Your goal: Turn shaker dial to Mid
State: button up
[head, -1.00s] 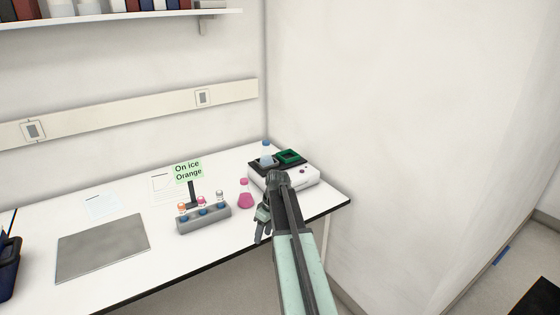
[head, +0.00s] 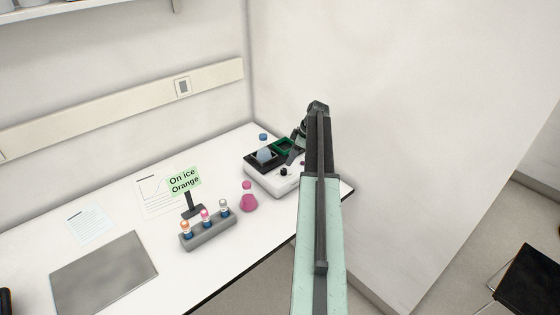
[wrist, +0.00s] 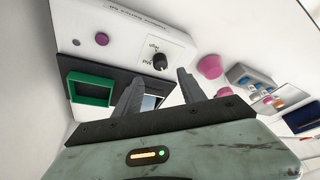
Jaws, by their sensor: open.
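The white shaker (head: 262,178) stands at the back right of the table against the wall. Its black dial (head: 284,171) is on the front face; in the wrist view the dial (wrist: 160,62) sits beside small printed labels, which seem to include Mid and High. I cannot tell which mark it points to. My gripper (wrist: 160,75) is open and empty, its two fingertips just short of the dial, one to each side of it in the picture. In the head view my gripper (head: 294,154) is over the shaker's right part, partly hidden by my arm.
A wall is close behind.

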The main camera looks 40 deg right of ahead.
aim_at(284, 169)
jog(key=b+x, duration=0.7)
jog(key=x, duration=0.1)
jog(key=shift+s, duration=0.1)
jog(key=shift+r, duration=0.1)
